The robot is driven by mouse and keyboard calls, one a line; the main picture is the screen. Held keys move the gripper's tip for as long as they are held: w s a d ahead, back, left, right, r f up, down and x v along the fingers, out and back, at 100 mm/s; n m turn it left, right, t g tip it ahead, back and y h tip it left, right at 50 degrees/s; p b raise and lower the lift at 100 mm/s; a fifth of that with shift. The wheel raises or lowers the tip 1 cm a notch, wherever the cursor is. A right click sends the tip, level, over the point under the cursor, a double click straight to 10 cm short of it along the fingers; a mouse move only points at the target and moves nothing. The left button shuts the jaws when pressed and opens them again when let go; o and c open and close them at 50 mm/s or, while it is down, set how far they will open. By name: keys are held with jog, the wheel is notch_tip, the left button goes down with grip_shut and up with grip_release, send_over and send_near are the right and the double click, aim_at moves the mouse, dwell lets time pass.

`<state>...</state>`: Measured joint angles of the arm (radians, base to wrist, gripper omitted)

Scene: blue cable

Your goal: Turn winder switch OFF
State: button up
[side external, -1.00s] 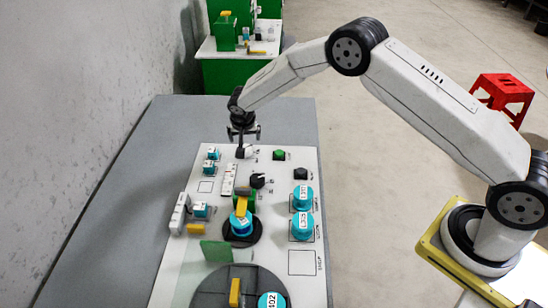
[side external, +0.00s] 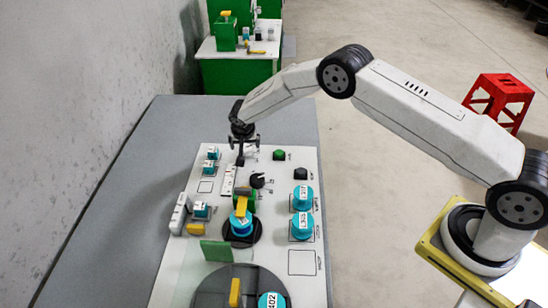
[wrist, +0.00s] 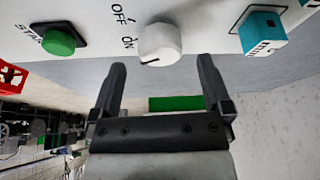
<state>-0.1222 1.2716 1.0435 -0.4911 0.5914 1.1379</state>
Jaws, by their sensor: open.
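The winder switch is a white round knob (wrist: 160,45) on the white panel, with a dark pointer line on its lower left. The printed words OFF and ON are to its left in the wrist view, and the ON label is nearer the pointer. My gripper (wrist: 161,66) is open and empty, its two black fingers apart on either side of the knob's line, with the tips just short of it in the picture. In the side view my gripper (side external: 243,150) points down over the panel's far end and partly hides the white knob.
A green start button (wrist: 58,39) is left of the knob, a blue block (wrist: 262,32) right. A black knob (side external: 257,181), green button (side external: 279,155) and blue cylinders (side external: 303,197) stand on the panel (side external: 305,262). The grey table (side external: 110,220) is bare at left.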

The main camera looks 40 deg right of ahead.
jog(key=shift+x, duration=1.4)
jog(key=c, duration=1.3)
